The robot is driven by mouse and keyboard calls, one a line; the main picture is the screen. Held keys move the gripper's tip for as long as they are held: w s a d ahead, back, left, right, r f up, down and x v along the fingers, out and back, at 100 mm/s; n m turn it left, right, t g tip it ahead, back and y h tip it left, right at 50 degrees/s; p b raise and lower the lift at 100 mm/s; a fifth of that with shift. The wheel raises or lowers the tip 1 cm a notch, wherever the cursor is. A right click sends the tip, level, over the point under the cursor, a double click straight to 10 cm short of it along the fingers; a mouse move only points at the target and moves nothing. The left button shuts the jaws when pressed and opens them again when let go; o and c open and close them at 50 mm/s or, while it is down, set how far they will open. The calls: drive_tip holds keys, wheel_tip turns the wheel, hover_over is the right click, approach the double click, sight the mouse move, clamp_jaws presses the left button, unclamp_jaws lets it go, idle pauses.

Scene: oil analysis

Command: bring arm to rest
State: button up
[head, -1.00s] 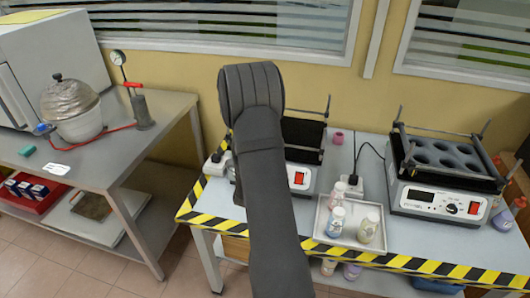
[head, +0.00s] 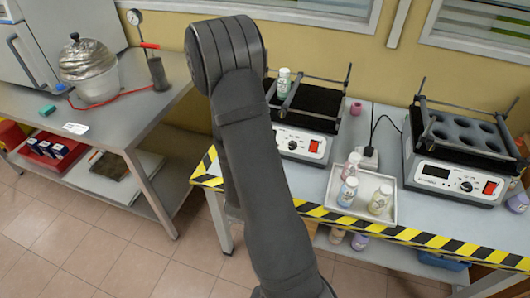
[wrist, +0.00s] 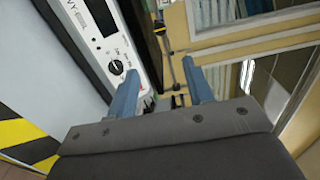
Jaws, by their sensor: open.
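My arm rises through the middle of the head view, bent at a dark elbow, and hides part of the table's left end. My gripper is out of sight there. In the wrist view my gripper (wrist: 162,92) shows two blue fingers set well apart, open, with nothing between them. A device front with a black knob and a dark display (wrist: 105,40) is just to the left of the left finger. Whether the finger touches it I cannot tell.
A left shaker (head: 300,140) holds a bottle (head: 283,82) on its platform. A right shaker (head: 455,178) has round wells. A white tray (head: 335,208) with several bottles stands between them at the front. A grey bench (head: 115,125) stands left, the floor between clear.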

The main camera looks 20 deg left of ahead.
sight(282, 115)
drive_tip(key=shift+s, duration=0.7)
drive_tip(key=w, duration=1.7)
drive_tip(key=shift+w, duration=0.25)
